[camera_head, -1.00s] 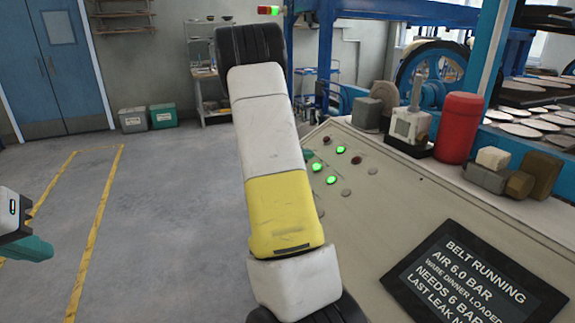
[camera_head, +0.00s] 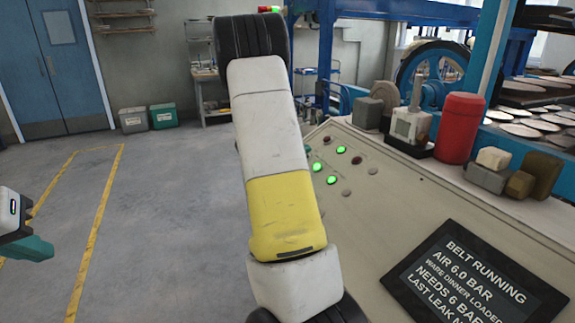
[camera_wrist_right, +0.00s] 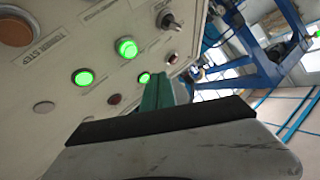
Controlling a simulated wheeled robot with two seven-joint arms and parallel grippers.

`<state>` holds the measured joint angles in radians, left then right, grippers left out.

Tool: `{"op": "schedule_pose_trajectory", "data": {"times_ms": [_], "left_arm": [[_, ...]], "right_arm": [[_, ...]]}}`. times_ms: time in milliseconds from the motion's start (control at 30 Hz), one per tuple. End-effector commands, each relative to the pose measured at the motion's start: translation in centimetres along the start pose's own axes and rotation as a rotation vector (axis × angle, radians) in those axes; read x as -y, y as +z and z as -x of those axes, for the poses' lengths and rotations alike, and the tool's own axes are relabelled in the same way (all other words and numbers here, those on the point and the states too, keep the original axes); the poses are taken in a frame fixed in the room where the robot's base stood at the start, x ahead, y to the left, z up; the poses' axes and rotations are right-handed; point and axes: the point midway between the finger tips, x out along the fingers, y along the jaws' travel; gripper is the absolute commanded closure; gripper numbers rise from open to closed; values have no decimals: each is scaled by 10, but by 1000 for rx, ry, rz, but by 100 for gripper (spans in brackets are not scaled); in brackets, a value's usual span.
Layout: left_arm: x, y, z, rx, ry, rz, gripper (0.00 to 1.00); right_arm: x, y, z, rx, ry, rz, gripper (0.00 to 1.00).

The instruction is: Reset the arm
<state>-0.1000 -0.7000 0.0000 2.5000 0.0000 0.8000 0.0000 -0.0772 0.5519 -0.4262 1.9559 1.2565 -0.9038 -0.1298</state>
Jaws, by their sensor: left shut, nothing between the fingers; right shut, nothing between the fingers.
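My left gripper (camera_head: 32,249) shows at the left edge of the head view, with teal fingers shut and empty over the floor. My right arm, white with a yellow band, stands across the middle of the head view and hides most of my right gripper. In the right wrist view my right gripper (camera_wrist_right: 158,92) has its green fingers shut, with nothing held. They are close to the control panel (camera_wrist_right: 60,65), near its lit green buttons. I cannot tell whether they touch it.
The panel desk (camera_head: 365,210) fills the right side, with a display screen (camera_head: 475,280), a red cylinder (camera_head: 459,127) and several blocks on it. A blue machine frame (camera_head: 327,45) stands behind. The floor (camera_head: 165,220) at left is open, with yellow lines.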

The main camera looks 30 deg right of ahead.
Motion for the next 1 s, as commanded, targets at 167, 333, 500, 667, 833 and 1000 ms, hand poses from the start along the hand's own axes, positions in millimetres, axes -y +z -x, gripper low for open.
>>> {"op": "schedule_pose_trajectory", "data": {"times_ms": [167, 333, 500, 667, 833, 1000], "left_arm": [[0, 0, 0, 0, 0, 0, 100], [0, 0, 0, 0, 0, 0, 100], [0, 0, 0, 0, 0, 0, 100], [0, 0, 0, 0, 0, 0, 100], [0, 0, 0, 0, 0, 0, 100], [0, 0, 0, 0, 0, 0, 100]], "right_arm": [[0, 0, 0, 0, 0, 0, 100], [6, 0, 5, 28, -22, -4, 100], [46, 4, 46, 221, -185, -10, 100], [86, 7, 132, 488, -435, 44, 100], [90, 1, 243, 723, -689, 186, 100], [48, -10, 347, 892, -896, 415, 100]]}}
